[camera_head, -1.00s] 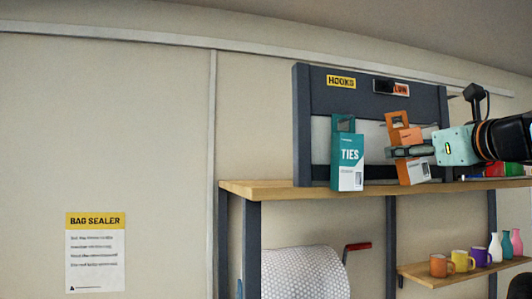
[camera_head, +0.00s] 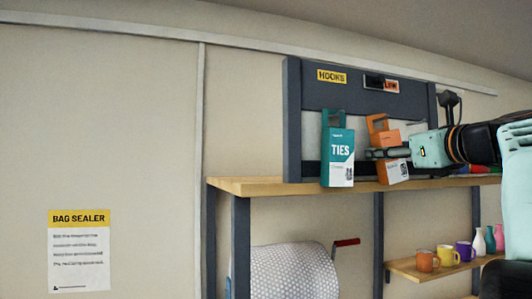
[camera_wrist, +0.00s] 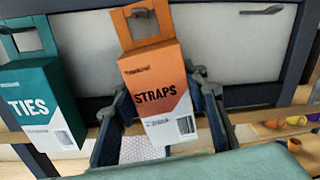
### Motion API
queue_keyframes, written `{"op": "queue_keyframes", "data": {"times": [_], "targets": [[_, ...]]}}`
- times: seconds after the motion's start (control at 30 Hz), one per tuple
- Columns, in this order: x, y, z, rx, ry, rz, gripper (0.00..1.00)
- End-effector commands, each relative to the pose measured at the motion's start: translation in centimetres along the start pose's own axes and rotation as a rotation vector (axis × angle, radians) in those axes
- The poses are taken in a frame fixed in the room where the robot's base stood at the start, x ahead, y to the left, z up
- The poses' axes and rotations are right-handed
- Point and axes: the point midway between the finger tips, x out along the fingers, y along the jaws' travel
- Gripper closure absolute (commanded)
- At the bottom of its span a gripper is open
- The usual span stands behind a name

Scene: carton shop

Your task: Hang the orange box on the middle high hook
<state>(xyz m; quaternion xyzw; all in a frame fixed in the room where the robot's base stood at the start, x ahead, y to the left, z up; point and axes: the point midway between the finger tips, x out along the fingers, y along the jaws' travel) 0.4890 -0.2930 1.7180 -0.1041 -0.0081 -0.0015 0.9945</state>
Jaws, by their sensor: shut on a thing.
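The orange STRAPS box (camera_wrist: 158,85) with an open hanging tab is held between the fingers of my gripper (camera_wrist: 166,103). It tilts slightly and also shows in the head view (camera_head: 392,172), in front of the dark hook rack (camera_head: 352,98). A dark hook end (camera_wrist: 138,14) appears inside the tab's opening in the wrist view. I cannot tell whether it passes through. My gripper (camera_head: 385,153) reaches in from the right in the head view, shut on the box. Another hook (camera_wrist: 262,10) is bare on the right.
A teal TIES box (camera_head: 338,150) is close at the left of the orange box, its tab at another hook (camera_wrist: 12,27). A wooden shelf (camera_head: 258,186) runs below the rack. Mugs (camera_head: 447,255) and vases (camera_head: 490,240) stand on a lower shelf (camera_head: 408,270).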

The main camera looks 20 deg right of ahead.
Motion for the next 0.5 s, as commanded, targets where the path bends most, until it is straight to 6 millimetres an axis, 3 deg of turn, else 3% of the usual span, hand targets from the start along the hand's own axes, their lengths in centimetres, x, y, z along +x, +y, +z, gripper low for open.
{"op": "queue_keyframes", "data": {"times": [0.3, 0.33, 0.5], "targets": [[0.0, 0.02, 0.06, 0.0, -0.001, 0.0, 1.0], [0.0, 0.02, 0.06, 0.0, -0.001, 0.0, 0.56], [0.0, 0.02, 0.04, 0.0, -0.001, 0.0, 0.39]]}}
